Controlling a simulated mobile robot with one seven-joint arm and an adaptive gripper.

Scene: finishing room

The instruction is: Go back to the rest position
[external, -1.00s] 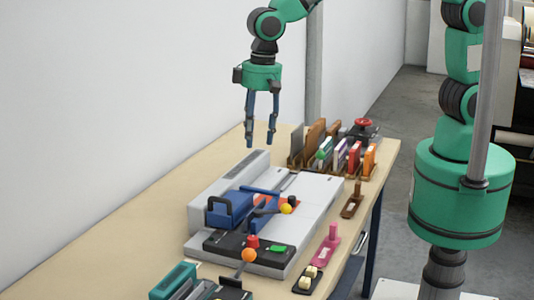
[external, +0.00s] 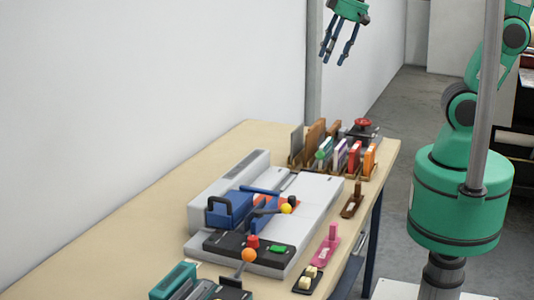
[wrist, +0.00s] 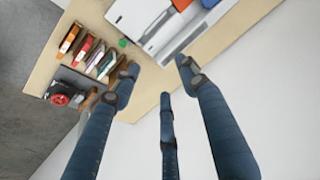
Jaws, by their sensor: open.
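My gripper (external: 336,50) hangs in the air at the top of the external view, above the far end of the bench and near the wall. Its blue fingers are spread apart with nothing between them. In the wrist view my gripper (wrist: 160,85) also shows open and empty, with the bench far below its fingertips. The upper arm links run out of the top of the external view.
The wooden bench (external: 120,250) carries a grey machine (external: 315,190) with blue parts and levers. A rack of upright colored items (external: 340,155) and a red-knobbed device (external: 362,124) stand at its far end. A grey post (external: 314,70) stands behind.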

